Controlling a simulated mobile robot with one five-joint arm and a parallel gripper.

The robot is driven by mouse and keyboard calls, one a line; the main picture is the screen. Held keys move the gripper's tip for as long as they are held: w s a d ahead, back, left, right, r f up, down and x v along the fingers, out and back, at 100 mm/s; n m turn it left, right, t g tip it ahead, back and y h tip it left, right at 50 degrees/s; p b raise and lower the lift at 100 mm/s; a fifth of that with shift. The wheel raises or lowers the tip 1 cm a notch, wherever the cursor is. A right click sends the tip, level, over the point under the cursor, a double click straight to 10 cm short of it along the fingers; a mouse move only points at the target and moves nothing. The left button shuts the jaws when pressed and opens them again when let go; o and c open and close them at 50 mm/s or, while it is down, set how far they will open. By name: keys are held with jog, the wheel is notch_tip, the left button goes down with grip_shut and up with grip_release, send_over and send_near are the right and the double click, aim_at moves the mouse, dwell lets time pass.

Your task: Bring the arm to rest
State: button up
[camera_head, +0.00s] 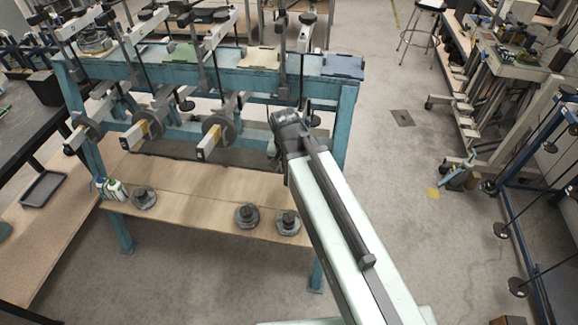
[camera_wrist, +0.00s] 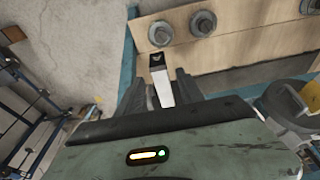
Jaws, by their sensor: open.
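My arm (camera_head: 335,205) reaches from the lower right to the blue bench, and its dark wrist joint (camera_head: 288,128) is in front of the bench's right part. The arm hides most of my gripper in the head view. In the wrist view, my gripper (camera_wrist: 162,84) is open, with one dark finger on each side of a white lever bar (camera_wrist: 164,92) with a black end. I cannot tell whether either finger touches the bar. Other pale levers (camera_head: 207,148) with dark round weights stick out from the bench to the left.
A dark table (camera_head: 20,125) stands at left. A blue rack (camera_head: 530,262) stands at right. The grey floor (camera_head: 400,175) between is mostly clear.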

jog(key=shift+p+v, duration=0.3)
jog(key=shift+v, duration=0.65)
jog(key=shift+f, duration=0.1)
jog(key=s+d+f+n+g+b, duration=0.2)
jog(key=s+d, duration=0.3)
jog(key=d, duration=0.6)
jog(key=shift+d+f+n+y+b, duration=0.3)
jog(key=shift+d+f+n, duration=0.1)
jog(key=shift+f+n, duration=0.1)
dwell(1.4)
